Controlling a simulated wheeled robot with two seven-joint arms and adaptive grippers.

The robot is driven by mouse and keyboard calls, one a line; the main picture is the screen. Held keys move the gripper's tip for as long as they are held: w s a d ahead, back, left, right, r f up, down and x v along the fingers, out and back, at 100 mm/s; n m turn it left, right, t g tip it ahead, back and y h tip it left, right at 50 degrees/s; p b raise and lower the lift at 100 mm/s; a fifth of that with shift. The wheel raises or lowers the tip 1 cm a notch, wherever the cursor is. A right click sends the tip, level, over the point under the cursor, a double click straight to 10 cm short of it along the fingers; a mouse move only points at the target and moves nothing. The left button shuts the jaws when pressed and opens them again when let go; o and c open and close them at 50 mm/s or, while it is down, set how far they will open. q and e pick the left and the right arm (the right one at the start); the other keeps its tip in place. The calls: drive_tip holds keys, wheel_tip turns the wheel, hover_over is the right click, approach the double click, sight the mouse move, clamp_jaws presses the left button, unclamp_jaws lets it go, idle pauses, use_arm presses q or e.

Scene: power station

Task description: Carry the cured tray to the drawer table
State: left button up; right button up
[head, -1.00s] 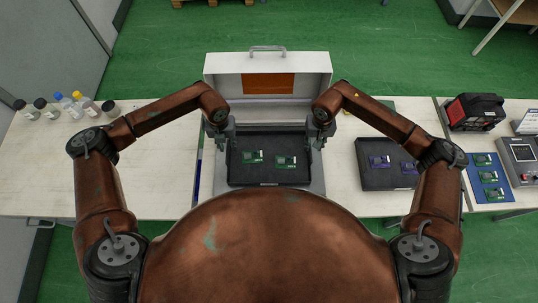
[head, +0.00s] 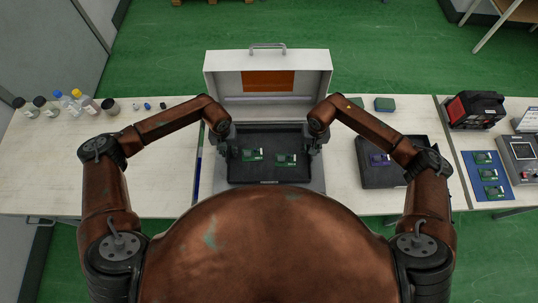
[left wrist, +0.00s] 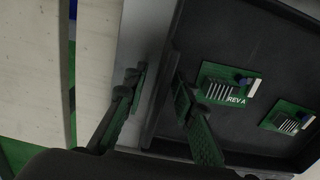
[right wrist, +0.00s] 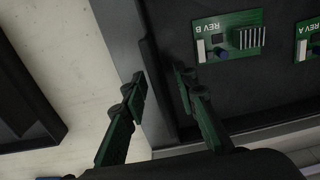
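A black tray (head: 270,177) holding two green circuit boards lies in the open white box (head: 268,65). My left gripper (head: 229,152) is at the tray's left rim. In the left wrist view its open fingers (left wrist: 158,92) stand on either side of the tray wall (left wrist: 165,100), one inside the tray. My right gripper (head: 314,146) is at the right rim. In the right wrist view its fingers (right wrist: 160,90) are also open and straddle the wall (right wrist: 153,75). A pale table (head: 140,165) on the left has a handle at its front.
Several small bottles (head: 62,103) stand at the left table's back. Right of the box lies another black tray (head: 385,180) with a purple board, partly behind my right arm. Further right are a blue mat (head: 488,175) and a red-black device (head: 475,111). The left table's middle is clear.

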use_arm(q)
drive_tip(key=shift+f, duration=0.35)
use_arm(e)
drive_tip(key=shift+f, duration=0.3)
use_arm(q)
drive_tip(key=shift+c, duration=0.2)
use_arm(e)
drive_tip(key=shift+c, duration=0.3)
use_arm(q)
clamp_jaws()
use_arm(e)
clamp_jaws()
